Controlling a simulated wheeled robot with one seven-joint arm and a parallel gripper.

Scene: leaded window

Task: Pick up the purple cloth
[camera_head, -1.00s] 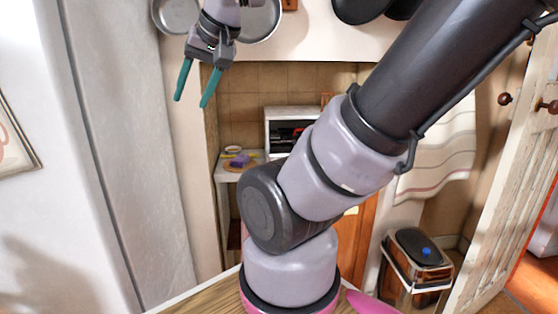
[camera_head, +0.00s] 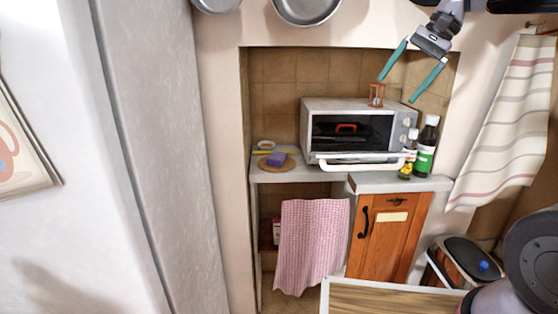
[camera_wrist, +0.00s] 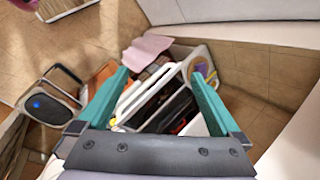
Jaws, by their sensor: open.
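The purple cloth (camera_head: 276,159) is a small folded-looking block on a round wooden board (camera_head: 290,164), on the counter left of the toaster oven in the head view. In the wrist view a small patch of the purple cloth (camera_wrist: 204,70) shows just right of the right fingertip. My gripper (camera_head: 396,91) has two teal fingers, spread apart and empty. In the head view it hangs at the upper right, above and right of the oven, well away from the cloth. In the wrist view my gripper (camera_wrist: 160,71) points down over the oven.
The toaster oven (camera_head: 352,128) has a small hourglass (camera_head: 377,95) on top and bottles (camera_head: 426,145) at its right. A pink checked towel (camera_head: 312,240) hangs below the counter (camera_head: 310,174). A bin (camera_head: 463,258) stands at right. The alcove's left wall is close to the board.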

